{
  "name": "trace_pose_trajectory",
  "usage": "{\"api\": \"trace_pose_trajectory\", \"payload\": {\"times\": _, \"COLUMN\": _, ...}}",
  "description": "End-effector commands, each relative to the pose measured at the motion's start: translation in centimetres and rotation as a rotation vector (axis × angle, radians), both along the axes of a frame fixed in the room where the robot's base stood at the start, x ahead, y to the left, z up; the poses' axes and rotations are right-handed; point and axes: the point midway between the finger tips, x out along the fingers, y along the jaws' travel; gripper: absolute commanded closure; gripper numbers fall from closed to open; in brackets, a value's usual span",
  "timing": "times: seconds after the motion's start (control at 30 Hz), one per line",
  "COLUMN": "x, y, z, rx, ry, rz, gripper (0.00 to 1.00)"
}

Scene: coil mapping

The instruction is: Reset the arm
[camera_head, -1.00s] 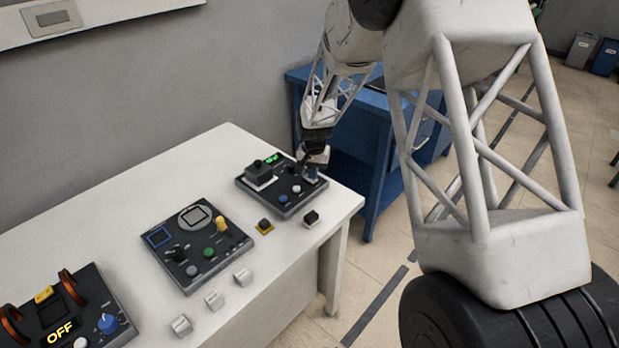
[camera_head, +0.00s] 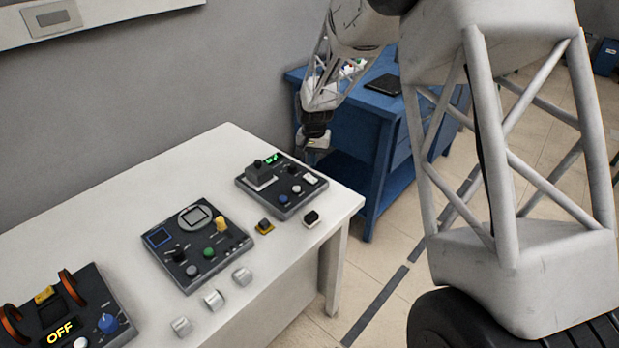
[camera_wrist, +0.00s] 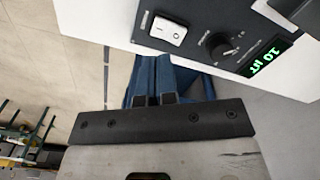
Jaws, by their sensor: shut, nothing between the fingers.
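My gripper (camera_head: 308,150) hangs past the far end of the white table, beside the far control panel and in front of the blue cabinet. It is apart from the panel and holds nothing. In the wrist view its two fingertips (camera_wrist: 155,100) are close together in front of blue furniture. The far control panel (camera_head: 281,187) lies on the table with a lit green display. In the wrist view this panel (camera_wrist: 222,22) shows a white rocker switch (camera_wrist: 167,30), a black knob (camera_wrist: 219,45) and the green display.
The white table (camera_head: 110,205) also carries a middle panel (camera_head: 197,243), a near panel (camera_head: 68,318) reading OFF, and several small loose blocks along its front edge. A blue cabinet (camera_head: 372,130) stands behind the table's far end. The grey wall (camera_head: 110,100) is close on the left.

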Motion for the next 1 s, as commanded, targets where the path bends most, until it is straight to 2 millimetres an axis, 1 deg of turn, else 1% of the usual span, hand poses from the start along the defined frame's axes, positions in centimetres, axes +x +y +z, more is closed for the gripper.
{"api": "trace_pose_trajectory", "payload": {"times": 0.17, "x": 0.0, "y": 0.0, "z": 0.5, "rx": 0.000, "ry": 0.000, "rz": 0.000, "gripper": 1.00}}
{"api": "trace_pose_trajectory", "payload": {"times": 0.73, "x": -0.2, "y": -0.1, "z": 0.8, "rx": 0.001, "ry": -0.001, "rz": 0.001, "gripper": 1.00}}
{"api": "trace_pose_trajectory", "payload": {"times": 0.87, "x": -0.8, "y": -0.5, "z": 1.7, "rx": 0.001, "ry": -0.007, "rz": 0.004, "gripper": 1.00}}
{"api": "trace_pose_trajectory", "payload": {"times": 1.0, "x": -2.3, "y": -1.2, "z": 3.6, "rx": 0.002, "ry": -0.016, "rz": 0.013, "gripper": 1.00}}
